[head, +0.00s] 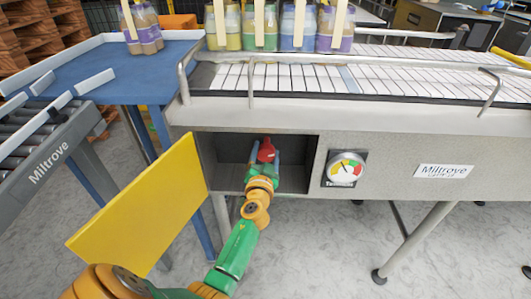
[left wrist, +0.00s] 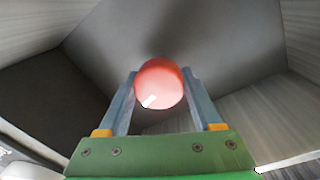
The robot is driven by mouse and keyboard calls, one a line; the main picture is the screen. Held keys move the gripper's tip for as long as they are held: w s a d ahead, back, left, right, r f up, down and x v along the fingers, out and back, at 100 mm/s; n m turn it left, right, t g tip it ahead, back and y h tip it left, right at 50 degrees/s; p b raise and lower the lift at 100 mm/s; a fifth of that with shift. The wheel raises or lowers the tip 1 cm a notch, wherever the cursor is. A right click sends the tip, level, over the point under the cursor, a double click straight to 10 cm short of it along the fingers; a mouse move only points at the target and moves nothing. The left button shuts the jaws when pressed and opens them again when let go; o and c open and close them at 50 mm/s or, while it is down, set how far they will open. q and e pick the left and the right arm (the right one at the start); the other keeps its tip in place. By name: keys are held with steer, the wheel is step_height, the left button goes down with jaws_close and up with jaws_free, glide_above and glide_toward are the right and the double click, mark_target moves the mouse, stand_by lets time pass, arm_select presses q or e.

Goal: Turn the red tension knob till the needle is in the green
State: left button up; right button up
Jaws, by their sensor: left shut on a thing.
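The red tension knob (head: 266,151) sits inside an open recess in the front of the conveyor. In the left wrist view the knob (left wrist: 159,86) is a round red ball with a white mark at its lower left. My left gripper (head: 264,163) reaches into the recess, its two blue-grey fingers shut on the knob, one on each side. The round gauge (head: 347,168) is on the panel right of the recess, with red, yellow and green sectors. Its needle is too small to read surely against the colours. My right gripper is not in view.
A yellow door (head: 140,205) stands open left of the recess. The conveyor (head: 400,115) above carries several bottle packs at the back, with a metal guard rail (head: 350,58) in front. A blue table (head: 150,75) and a grey roller conveyor (head: 50,150) are at left.

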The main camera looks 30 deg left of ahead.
arm_select(q)
steer(key=m, duration=0.4)
steer(key=shift+f+g, duration=0.1)
steer(key=shift+g, duration=0.2)
steer(key=shift+m, duration=2.3)
steer(key=o, duration=1.3)
steer(key=shift+o, duration=0.2)
steer(key=shift+d, duration=0.1)
steer(key=v, duration=0.7)
